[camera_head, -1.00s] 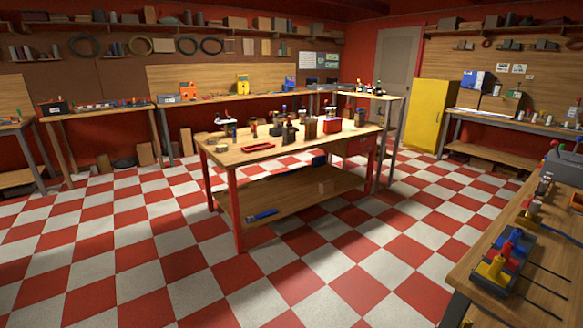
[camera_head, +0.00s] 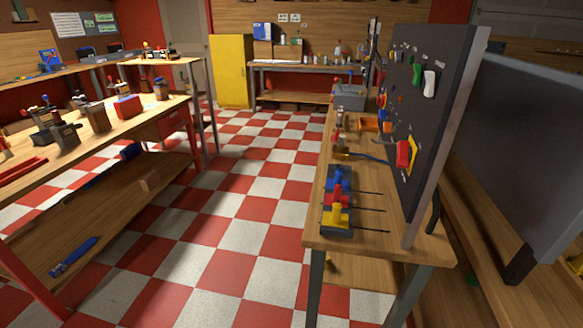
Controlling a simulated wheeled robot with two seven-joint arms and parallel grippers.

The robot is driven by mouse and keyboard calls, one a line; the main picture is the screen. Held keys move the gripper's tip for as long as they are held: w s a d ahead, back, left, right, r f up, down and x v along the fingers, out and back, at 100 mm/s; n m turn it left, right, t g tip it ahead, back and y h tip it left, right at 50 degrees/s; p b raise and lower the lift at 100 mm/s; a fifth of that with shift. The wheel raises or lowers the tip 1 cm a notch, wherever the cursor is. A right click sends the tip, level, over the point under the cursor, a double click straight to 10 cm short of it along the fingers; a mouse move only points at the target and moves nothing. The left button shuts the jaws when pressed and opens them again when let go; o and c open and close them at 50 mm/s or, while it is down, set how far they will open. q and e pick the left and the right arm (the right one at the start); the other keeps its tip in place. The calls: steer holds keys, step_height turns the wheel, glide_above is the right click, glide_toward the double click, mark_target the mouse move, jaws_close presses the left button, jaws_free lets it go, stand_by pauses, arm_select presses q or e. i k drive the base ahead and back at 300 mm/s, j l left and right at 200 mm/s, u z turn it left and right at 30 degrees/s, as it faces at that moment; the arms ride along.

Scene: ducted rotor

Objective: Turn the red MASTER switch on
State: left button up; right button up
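A dark upright control panel (camera_head: 428,110) stands on the wooden workbench at the right of the head view, seen at a steep angle. A red switch (camera_head: 403,154) sits on a yellow plate (camera_head: 412,156) low on the panel; I cannot read its label or tell its position. A white switch (camera_head: 430,84) and a green switch (camera_head: 417,74) are higher up. Neither of my grippers is in view.
The workbench (camera_head: 388,243) carries a dark tray (camera_head: 337,228) with blue, red and yellow parts, and cables. A wooden table (camera_head: 133,127) with many items stands at the left. The checkered floor (camera_head: 222,235) between is clear. A yellow cabinet (camera_head: 231,70) stands behind.

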mark_target(403, 153)
steer(key=i+z, duration=0.25)
steer(key=z, duration=0.2)
steer(key=i+j+z, duration=0.1)
steer(key=i+z, duration=0.15)
steer(key=z, duration=0.25)
